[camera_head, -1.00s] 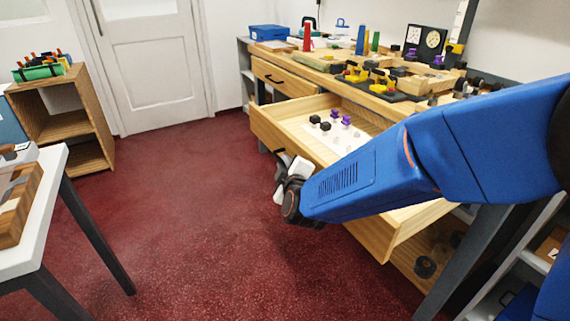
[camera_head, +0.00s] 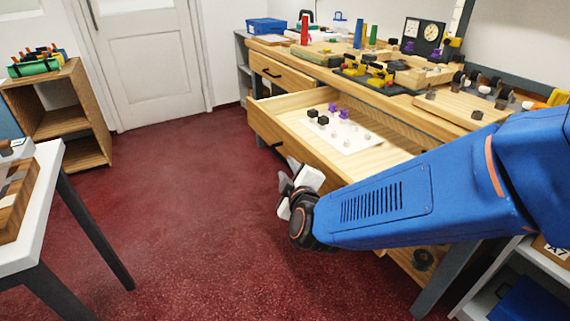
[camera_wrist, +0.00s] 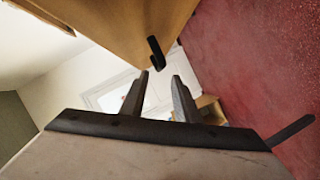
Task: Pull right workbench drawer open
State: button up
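The right workbench drawer (camera_head: 268,126) is pulled well out, its pale wooden inside showing. A white sheet with black and purple knobs and small pale pieces lies in it. Its dark handle (camera_wrist: 155,52) shows on the wooden front in the wrist view, just beyond the fingertips. My gripper (camera_head: 285,190) is low in front of the drawer front in the head view. In the wrist view my gripper (camera_wrist: 160,84) has its two fingers apart with nothing between them. My arm hides the right part of the drawer front.
The bench top carries coloured cylinders, gauges and wooden boards. A white table (camera_head: 45,195) and a wooden shelf unit (camera_head: 88,110) stand at the left. The red floor between is clear.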

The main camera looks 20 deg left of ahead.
jog(key=v, duration=0.8)
dwell(0.4)
